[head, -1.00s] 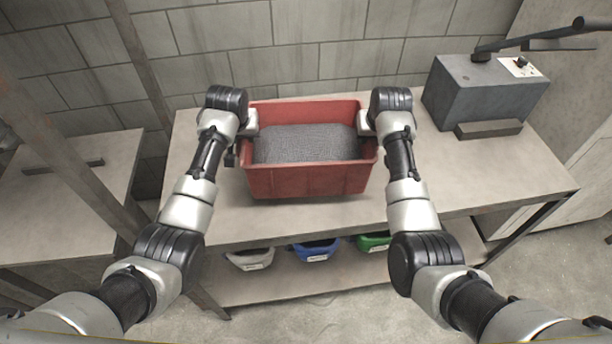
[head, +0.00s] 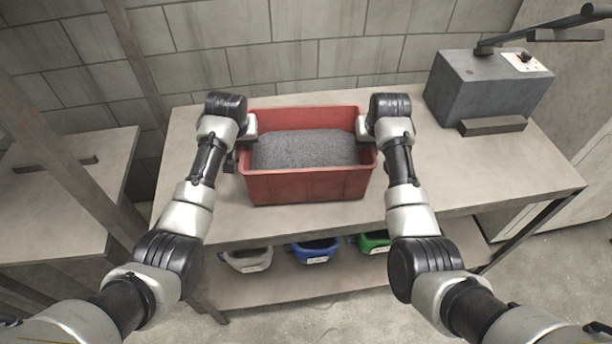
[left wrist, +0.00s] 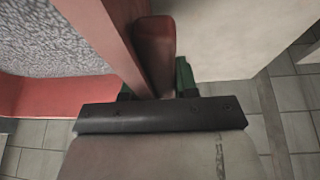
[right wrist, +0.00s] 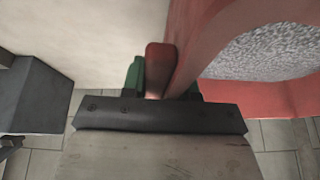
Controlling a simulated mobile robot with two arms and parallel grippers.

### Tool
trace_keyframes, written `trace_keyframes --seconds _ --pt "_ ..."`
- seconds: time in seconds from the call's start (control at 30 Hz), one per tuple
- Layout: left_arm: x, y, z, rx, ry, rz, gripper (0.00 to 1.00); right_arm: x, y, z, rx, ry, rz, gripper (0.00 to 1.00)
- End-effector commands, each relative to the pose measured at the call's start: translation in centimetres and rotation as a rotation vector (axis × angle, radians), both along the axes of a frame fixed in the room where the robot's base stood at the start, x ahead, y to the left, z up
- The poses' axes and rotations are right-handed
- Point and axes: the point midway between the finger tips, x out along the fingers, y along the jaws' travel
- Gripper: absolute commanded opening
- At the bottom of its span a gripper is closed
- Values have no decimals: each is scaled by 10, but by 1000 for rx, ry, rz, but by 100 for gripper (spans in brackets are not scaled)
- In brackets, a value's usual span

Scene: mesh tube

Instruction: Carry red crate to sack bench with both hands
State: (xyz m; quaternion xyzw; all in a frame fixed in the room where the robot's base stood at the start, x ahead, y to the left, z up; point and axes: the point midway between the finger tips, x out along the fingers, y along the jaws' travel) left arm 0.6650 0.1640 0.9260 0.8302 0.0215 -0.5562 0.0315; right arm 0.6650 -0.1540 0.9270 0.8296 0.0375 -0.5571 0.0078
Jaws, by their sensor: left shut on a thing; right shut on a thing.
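The red crate (head: 308,188) is upright over the bench (head: 470,185) in the head view, filled with grey grainy material (head: 305,150). Whether its base touches the bench top is hard to tell. My left gripper (head: 244,140) is shut on the handle at the crate's left end; that handle shows in the left wrist view (left wrist: 155,45). My right gripper (head: 365,136) is shut on the handle at the right end; it shows in the right wrist view (right wrist: 158,62). The fingertips are partly hidden by the handles and gripper bodies.
A grey machine (head: 485,95) with a lever arm stands on the bench at the right. White (head: 248,260), blue (head: 317,252) and green (head: 374,243) bins sit under the bench. Another table (head: 60,190) and a post stand at the left.

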Motion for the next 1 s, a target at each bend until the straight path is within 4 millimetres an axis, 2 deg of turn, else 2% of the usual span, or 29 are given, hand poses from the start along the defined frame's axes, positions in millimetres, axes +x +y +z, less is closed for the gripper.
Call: trace_keyframes --seconds 0.17,0.2,0.33,0.7,0.87,1.0 --pt "2 2 -8 -1 -8 5 0 2 -2 -8 1 -8 -6 0" --pt "0 2 -9 0 0 5 34 0 -2 -9 0 -1 -5 34" --pt "0 1 -9 1 0 4 54 0 -1 -9 0 0 -3 54" --pt "-2 0 -3 0 -2 1 55 0 0 -8 0 0 -1 55" --pt "-10 0 19 -1 -6 1 55 0 0 -8 0 0 0 55" --pt "-22 0 48 0 -6 1 55 0 0 -9 0 0 0 55"
